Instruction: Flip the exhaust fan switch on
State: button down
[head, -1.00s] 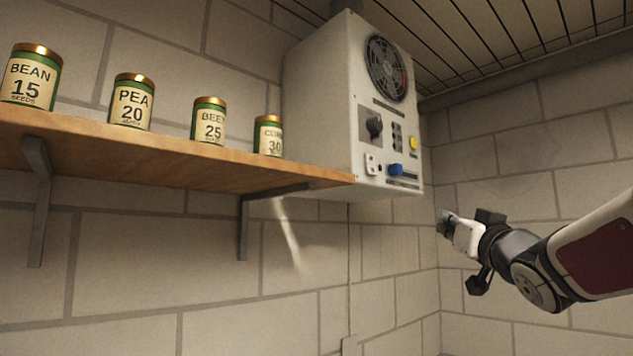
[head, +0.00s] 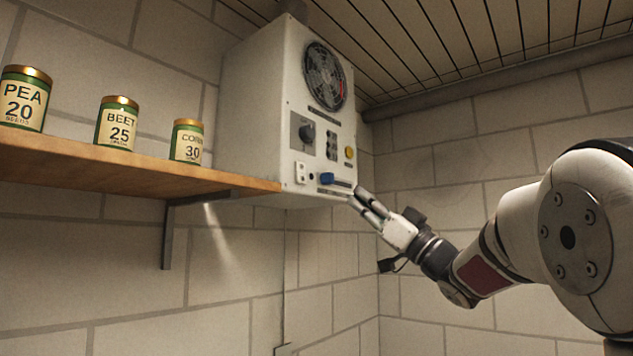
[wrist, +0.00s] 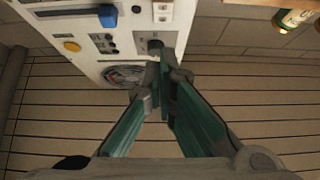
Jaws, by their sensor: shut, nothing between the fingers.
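A white control box (head: 268,110) with a round fan grille (head: 324,76) hangs on the wall. Its front carries a black knob (head: 306,133), a blue slider-like control (head: 327,179), a yellow button (head: 349,153), small black switches (head: 331,146) and a white socket plate (head: 300,172). Labels are too small to read, so I cannot tell which control is the exhaust fan switch. My gripper (head: 357,197) is shut and empty, near the box's lower right corner. The wrist view shows the box upside down, with my fingertips (wrist: 162,76) together in front of it and the blue control (wrist: 107,16) farther up.
A wooden shelf (head: 120,172) on a grey bracket (head: 168,235) ends beside the box's lower left. Seed cans labelled pea (head: 24,100), beet (head: 117,124) and one partly legible (head: 187,141) stand on it.

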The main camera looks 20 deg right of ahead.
aim_at(304, 174)
jog(key=shift+r, duration=0.1)
jog(key=p+x, duration=0.1)
jog(key=x, duration=0.3)
jog(key=w+f+p+x, duration=0.1)
jog(key=x, duration=0.3)
jog(key=a+f+p+x, duration=0.1)
jog(key=x, duration=0.3)
jog(key=shift+w+a, duration=0.25)
jog(key=shift+w, duration=0.25)
jog(key=shift+w+a+f+b, duration=0.25)
jog(key=shift+w+b, duration=0.25)
jog(key=shift+b, duration=0.15)
jog(key=shift+s+r, duration=0.15)
jog(key=shift+s, duration=0.05)
